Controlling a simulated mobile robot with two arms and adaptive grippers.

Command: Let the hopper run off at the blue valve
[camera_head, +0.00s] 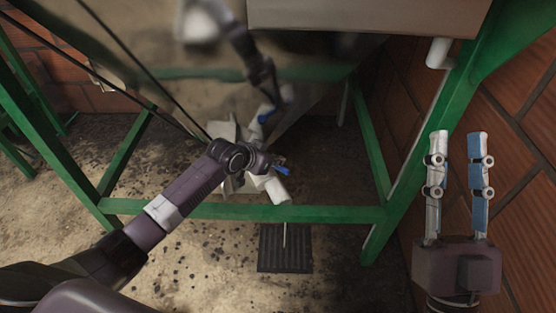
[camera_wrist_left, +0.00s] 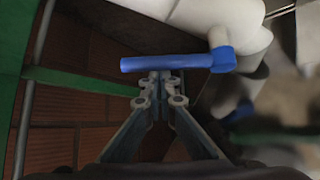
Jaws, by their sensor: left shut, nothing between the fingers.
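The blue valve handle (camera_head: 284,170) sits on a white pipe (camera_head: 276,189) below the metal hopper (camera_head: 190,90). A thin pale line runs from the pipe's mouth down to the floor grate. In the left wrist view the blue handle (camera_wrist_left: 165,63) extends left from its pivot on the white pipe (camera_wrist_left: 225,18). My left gripper (camera_wrist_left: 160,78) is shut and empty, its fingertips at the handle's underside; I cannot tell whether they touch. In the head view its fingers are mostly hidden by my wrist. My right gripper (camera_head: 454,140) is open and empty, fingers up, at the right.
A dark grate (camera_head: 285,250) lies on the speckled floor below the pipe. Green frame bars (camera_head: 330,214) cross in front of the hopper's base, and a green leg (camera_head: 425,150) stands right. A brick wall (camera_head: 520,110) is close to my right gripper.

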